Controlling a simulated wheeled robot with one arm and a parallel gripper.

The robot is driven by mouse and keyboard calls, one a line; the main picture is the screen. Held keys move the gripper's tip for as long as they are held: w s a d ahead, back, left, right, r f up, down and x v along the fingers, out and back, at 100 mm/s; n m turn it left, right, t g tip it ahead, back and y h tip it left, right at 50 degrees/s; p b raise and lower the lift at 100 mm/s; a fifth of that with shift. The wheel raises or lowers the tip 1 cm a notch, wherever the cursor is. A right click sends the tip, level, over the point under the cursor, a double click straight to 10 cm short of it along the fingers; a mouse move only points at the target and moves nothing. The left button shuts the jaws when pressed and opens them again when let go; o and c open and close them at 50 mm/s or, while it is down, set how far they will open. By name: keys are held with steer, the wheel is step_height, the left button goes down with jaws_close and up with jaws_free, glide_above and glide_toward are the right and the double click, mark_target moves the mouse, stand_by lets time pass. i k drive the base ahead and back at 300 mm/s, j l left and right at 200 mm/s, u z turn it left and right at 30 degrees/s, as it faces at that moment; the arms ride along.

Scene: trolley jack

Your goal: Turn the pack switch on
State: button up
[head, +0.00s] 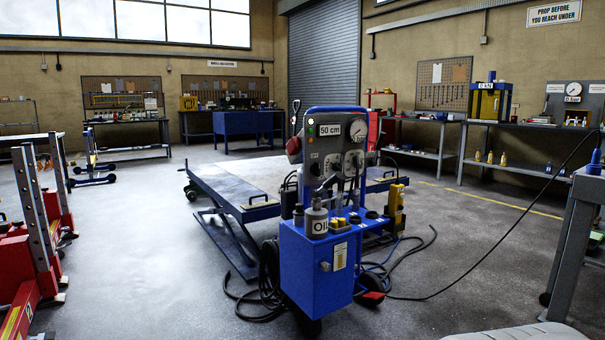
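A blue wheeled power pack (318,268) stands in the middle of the floor, with a grey upright control panel (326,150) in a blue frame. A red round part (294,146) sticks out at the panel's left edge. The pack switch is too small to pick out, and its position cannot be told. A can marked "OIL" (317,222) sits on the pack's top.
A blue lift table (230,190) stands close behind the pack. Black hoses (255,300) and a cable (450,290) lie on the floor around it. Red stands (30,240) are at left, a grey stand (572,240) at right. The floor front left of the pack is clear.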

mark_target(315, 169)
steer(key=i+l, duration=0.3)
steer(key=i, duration=0.15)
steer(key=i+l+z, duration=0.1)
steer(key=i+l, duration=0.15)
steer(key=i, duration=0.25)
